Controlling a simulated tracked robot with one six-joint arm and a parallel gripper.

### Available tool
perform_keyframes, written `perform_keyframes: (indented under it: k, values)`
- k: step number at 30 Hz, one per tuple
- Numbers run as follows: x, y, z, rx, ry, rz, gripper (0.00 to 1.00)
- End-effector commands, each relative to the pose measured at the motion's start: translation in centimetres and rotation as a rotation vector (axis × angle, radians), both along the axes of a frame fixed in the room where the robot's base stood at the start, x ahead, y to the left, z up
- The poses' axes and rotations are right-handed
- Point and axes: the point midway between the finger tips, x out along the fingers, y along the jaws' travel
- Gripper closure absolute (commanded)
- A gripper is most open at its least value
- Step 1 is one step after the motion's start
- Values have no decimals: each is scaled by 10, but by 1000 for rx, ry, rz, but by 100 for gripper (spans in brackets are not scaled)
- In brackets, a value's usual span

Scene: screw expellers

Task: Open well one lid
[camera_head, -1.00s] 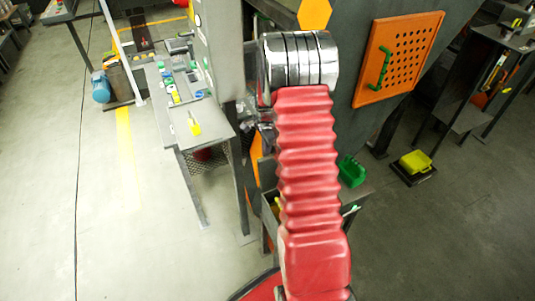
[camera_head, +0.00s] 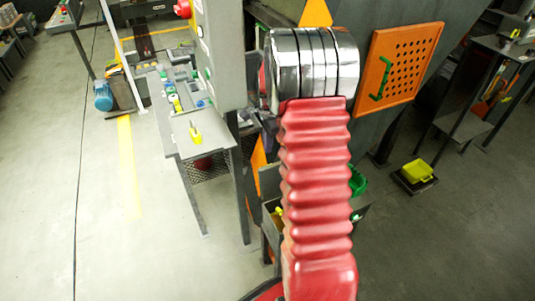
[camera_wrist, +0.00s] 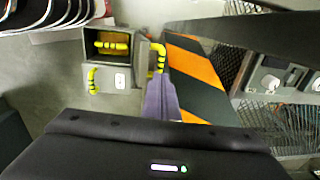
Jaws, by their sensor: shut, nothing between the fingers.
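In the wrist view a small grey box (camera_wrist: 115,78) stands at upper left of centre. Its upper compartment (camera_wrist: 110,46) is uncovered, with something orange and a yellow-and-black handle inside. A grey lid-like panel (camera_wrist: 139,50) stands out at its right side, seen nearly edge-on, with a yellow-and-black handle (camera_wrist: 158,58). Another such handle (camera_wrist: 92,80) is on the lower front, beside a white plate. My gripper (camera_wrist: 163,80) is shut and empty, its greyish-purple fingers just below the right-hand handle. I cannot tell whether they touch it. In the head view my gripper is hidden.
An orange-and-black striped surface (camera_wrist: 195,75) lies right of the fingers, with mesh and a grey panel beyond. In the head view an orange perforated panel (camera_head: 400,60) with a green handle is at right. A workbench (camera_head: 205,133) is at left; open floor lies beyond.

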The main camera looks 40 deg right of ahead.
Motion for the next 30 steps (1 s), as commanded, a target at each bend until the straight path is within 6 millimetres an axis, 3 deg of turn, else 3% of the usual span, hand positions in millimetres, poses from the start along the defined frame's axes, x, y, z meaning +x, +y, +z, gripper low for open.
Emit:
perform_keyframes:
  k: [3,9,30]
  values:
    - [-2,0,21,-1,-2,0,100]
    - [-3,1,43,-1,-1,0,100]
    - [-4,1,46,0,1,0,100]
